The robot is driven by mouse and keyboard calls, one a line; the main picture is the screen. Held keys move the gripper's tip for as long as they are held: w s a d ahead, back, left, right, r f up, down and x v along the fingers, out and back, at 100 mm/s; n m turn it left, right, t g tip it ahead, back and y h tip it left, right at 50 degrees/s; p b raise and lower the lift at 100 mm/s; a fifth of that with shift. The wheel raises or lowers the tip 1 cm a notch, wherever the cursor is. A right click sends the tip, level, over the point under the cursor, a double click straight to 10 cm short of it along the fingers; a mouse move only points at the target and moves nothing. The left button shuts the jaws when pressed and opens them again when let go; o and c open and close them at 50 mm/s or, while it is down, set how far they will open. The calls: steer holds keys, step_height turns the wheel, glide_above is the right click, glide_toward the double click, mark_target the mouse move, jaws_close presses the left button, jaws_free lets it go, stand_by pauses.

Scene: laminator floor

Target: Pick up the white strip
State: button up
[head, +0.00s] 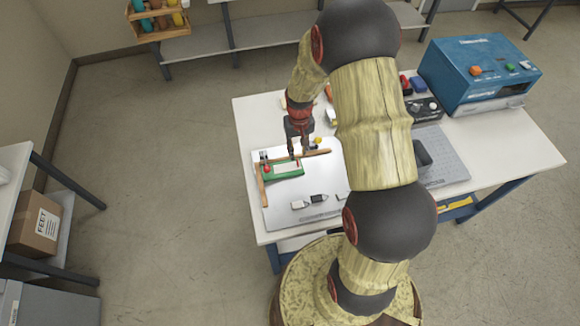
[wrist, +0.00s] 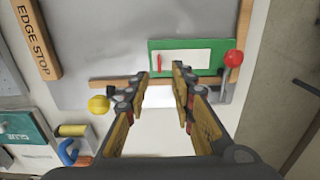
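A white strip (wrist: 186,60) lies flat within a green rectangular piece (wrist: 214,69) in the wrist view, with a thin red bar near its left end. In the head view the white strip (head: 287,168) shows small on the green piece (head: 282,176), on the grey plate. My gripper (wrist: 160,74) is open, with a clear gap between its two fingertips. In the wrist view the tips overlap the lower left edge of the green piece. In the head view my gripper (head: 298,156) is above the green piece's far side. Its exact height cannot be told.
Wooden stops (head: 318,153) edge the grey plate (head: 300,190). A red knob (wrist: 233,58) and a yellow knob (wrist: 98,105) stand near the gripper. Small blocks (head: 319,198) lie on the plate's near part. A blue machine (head: 478,75) stands at the table's far right.

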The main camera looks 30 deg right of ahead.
mark_target(287, 165)
steer(key=shift+a+f, duration=0.1)
steer(key=shift+f, duration=0.5)
step_height(287, 165, down, 4)
steer(key=shift+f, duration=0.25)
steer(key=shift+c, duration=1.3)
steer(key=c, duration=0.4)
